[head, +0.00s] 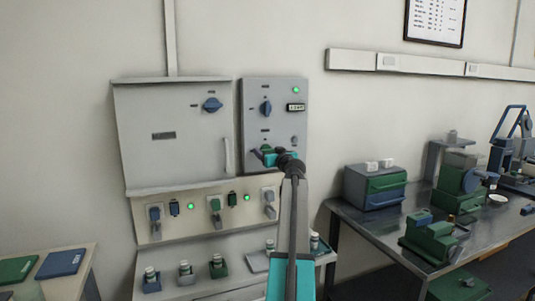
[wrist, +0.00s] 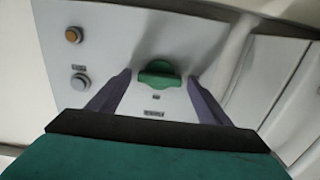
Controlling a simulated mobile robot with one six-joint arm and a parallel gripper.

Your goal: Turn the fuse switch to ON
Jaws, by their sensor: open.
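The grey control panel (head: 284,92) on the wall carries a blue rotary knob (head: 266,108), a small display and a lit green lamp. My gripper (head: 258,156) is at the panel's lower part. In the wrist view, a green rotary knob (wrist: 160,73) sits on the panel between the two purple fingers of my open gripper (wrist: 159,80), with a gap on each side. The knob's grip lies across the picture. A small label is below it, too small to read. I cannot tell from labels which knob is the fuse switch.
A large grey cabinet (head: 180,125) with a blue knob (head: 212,104) and a handle is left of the panel. Below are switches with green lamps and a shelf with small bottles. In the wrist view, an orange button (wrist: 73,35) and a grey button (wrist: 79,82) are nearby.

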